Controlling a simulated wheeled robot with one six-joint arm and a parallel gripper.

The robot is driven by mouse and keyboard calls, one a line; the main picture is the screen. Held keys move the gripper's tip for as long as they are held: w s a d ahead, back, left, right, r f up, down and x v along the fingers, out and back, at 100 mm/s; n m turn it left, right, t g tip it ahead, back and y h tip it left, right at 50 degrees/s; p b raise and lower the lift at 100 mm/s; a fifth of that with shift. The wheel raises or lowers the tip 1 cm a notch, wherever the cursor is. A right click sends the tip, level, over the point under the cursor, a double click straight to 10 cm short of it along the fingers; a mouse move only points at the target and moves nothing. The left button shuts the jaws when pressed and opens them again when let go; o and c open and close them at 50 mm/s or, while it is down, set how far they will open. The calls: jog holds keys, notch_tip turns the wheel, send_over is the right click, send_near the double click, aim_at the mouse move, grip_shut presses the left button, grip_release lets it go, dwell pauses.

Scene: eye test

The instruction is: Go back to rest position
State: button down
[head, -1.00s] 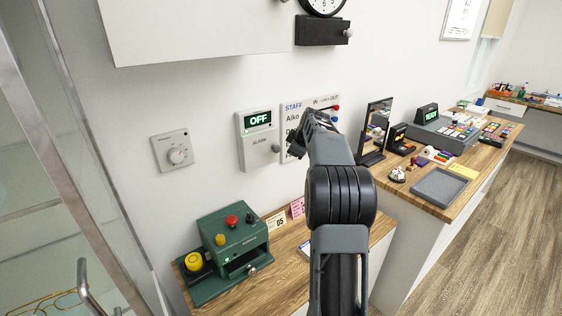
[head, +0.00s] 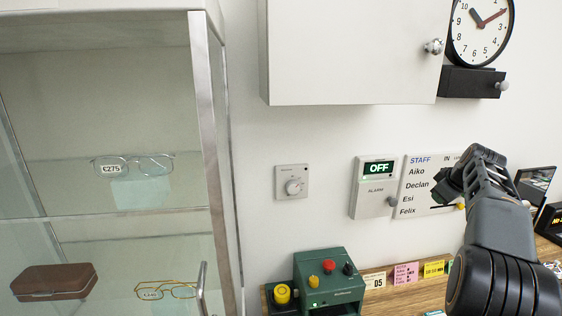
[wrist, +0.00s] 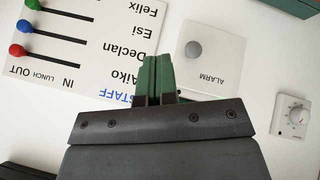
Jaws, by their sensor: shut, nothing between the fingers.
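My gripper (head: 449,190) is in front of the white staff board at the right of the head view. In the wrist view my gripper (wrist: 155,70) shows two green fingers close together, shut, with nothing between them. Behind them are the staff board (wrist: 75,45) and the white alarm box (wrist: 208,55), both upside down in that view. In the head view the alarm box (head: 376,187) reads OFF and is just left of my gripper. The staff board (head: 418,187) is partly hidden by my arm.
A glass cabinet (head: 216,150) with spectacles and a brown case stands at the left. A wall cupboard (head: 350,55) and a clock (head: 480,30) are above. A dial (head: 292,182) is on the wall. A green machine (head: 328,275) and cards stand on the wooden counter below.

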notch_tip(320, 180, down, 7)
jog(key=s+a+m+g, duration=0.2)
jog(key=s+m, duration=0.1)
jog(key=m, duration=0.1)
jog(key=s+a+f, duration=0.3)
jog(key=s+a, duration=0.8)
jog(key=a, duration=0.4)
jog(key=s+a+f+m+y, duration=0.1)
jog(key=s+a+f, duration=0.2)
jog(key=s+a, duration=0.9)
jog(key=shift+a+f+g, duration=0.25)
jog(key=shift+a+g, duration=0.15)
jog(key=shift+a, duration=1.2)
